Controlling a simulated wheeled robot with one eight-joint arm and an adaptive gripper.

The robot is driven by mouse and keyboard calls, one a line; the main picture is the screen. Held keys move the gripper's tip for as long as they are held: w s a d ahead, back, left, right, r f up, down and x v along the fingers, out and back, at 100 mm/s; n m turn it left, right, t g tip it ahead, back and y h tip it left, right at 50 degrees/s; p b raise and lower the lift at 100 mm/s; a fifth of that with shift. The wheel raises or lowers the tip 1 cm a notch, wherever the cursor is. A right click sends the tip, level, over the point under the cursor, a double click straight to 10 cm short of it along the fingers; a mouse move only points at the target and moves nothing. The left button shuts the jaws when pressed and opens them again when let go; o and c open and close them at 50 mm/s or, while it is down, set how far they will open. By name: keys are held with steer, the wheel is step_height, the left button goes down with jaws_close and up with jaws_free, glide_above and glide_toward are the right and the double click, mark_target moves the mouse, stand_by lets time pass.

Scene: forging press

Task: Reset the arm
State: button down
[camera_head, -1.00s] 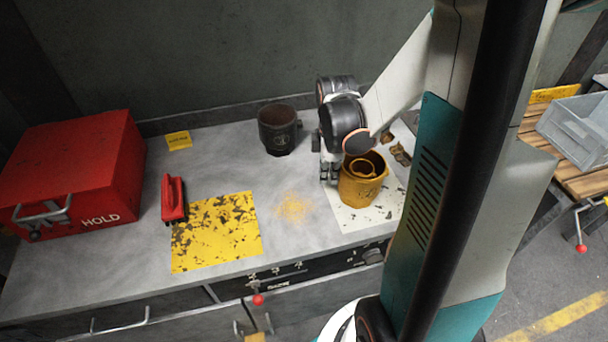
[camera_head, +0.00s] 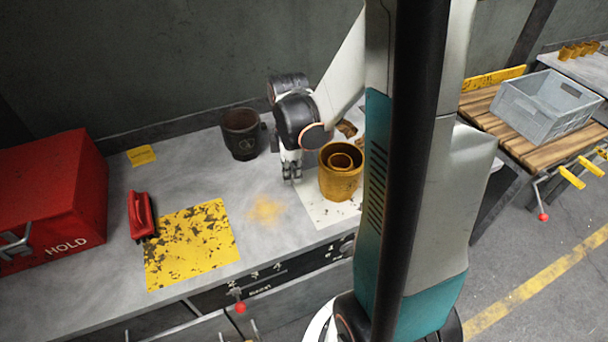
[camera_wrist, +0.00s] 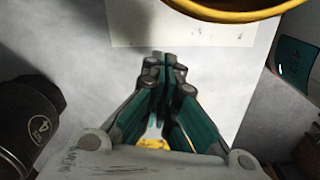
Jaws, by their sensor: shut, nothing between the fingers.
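My gripper (camera_head: 291,172) points down over the bench, just left of a yellow-orange pot (camera_head: 341,180) with a smaller ring or cup inside it. Its fingers are together and hold nothing; they also show shut in the wrist view (camera_wrist: 165,65). In the wrist view the pot's rim (camera_wrist: 235,14) crosses the top edge, apart from the fingertips. The pot stands on a worn white patch (camera_head: 322,212). Part of my arm hides the bench to the right of the pot.
A dark pot (camera_head: 240,134) stands behind and left of my gripper. A red brush-like tool (camera_head: 142,214), a worn yellow patch (camera_head: 193,246) and a red HOLD box (camera_head: 50,195) lie further left. A grey crate (camera_head: 545,112) rests on a slatted table at right.

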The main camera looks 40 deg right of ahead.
step_height(320, 180, up, 10)
steer(key=p, duration=0.3)
steer(key=shift+d, duration=0.15)
